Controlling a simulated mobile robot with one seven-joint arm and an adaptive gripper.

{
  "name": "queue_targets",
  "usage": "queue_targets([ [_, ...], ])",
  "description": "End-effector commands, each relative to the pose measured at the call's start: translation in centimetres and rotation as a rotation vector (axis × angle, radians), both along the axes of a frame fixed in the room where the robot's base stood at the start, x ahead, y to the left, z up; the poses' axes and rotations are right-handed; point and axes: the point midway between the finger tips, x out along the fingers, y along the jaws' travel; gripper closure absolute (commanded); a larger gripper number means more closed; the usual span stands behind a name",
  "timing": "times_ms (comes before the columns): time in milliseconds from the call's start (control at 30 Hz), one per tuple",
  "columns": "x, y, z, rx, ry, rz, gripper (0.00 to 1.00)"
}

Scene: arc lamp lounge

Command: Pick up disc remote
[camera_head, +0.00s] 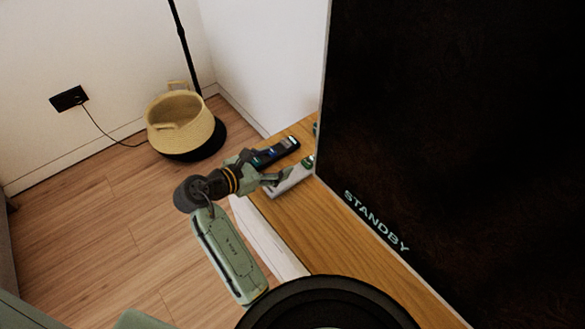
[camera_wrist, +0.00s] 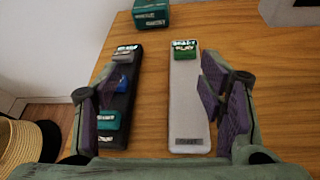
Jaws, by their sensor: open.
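Two remotes lie side by side on a wooden cabinet top. The pale grey remote (camera_wrist: 187,110) has a green button and small lettering at its far end; it also shows in the head view (camera_head: 293,178). The black remote (camera_wrist: 122,82) has several coloured buttons; in the head view (camera_head: 281,150) it lies farther back. I cannot tell for sure from the lettering which is the disc remote. My gripper (camera_wrist: 158,88) is open and empty above them. Its left finger covers part of the black remote, its right finger overlaps the pale remote's right edge.
A small teal box (camera_wrist: 151,14) stands beyond the remotes. A large dark screen reading STANDBY (camera_head: 450,120) rises along the cabinet top (camera_head: 340,245). A woven basket (camera_head: 184,122) and a lamp pole (camera_head: 186,50) stand on the floor.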

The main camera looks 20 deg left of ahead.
Motion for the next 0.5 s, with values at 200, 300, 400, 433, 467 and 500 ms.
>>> queue_targets([
  [200,-0.2,-3.4,-1.6,-0.148,0.078,-0.061,0.37],
  [300,1.1,-4.3,-2.3,-0.147,0.077,-0.061,0.37],
  [400,2.3,-4.9,-2.8,-0.144,0.076,-0.059,0.37],
  [433,2.5,-5.0,-2.9,-0.143,0.076,-0.060,0.37],
  [467,2.7,-5.2,-3.1,-0.143,0.076,-0.059,0.37],
  [500,2.9,-5.2,-3.2,-0.143,0.074,-0.057,0.37],
])
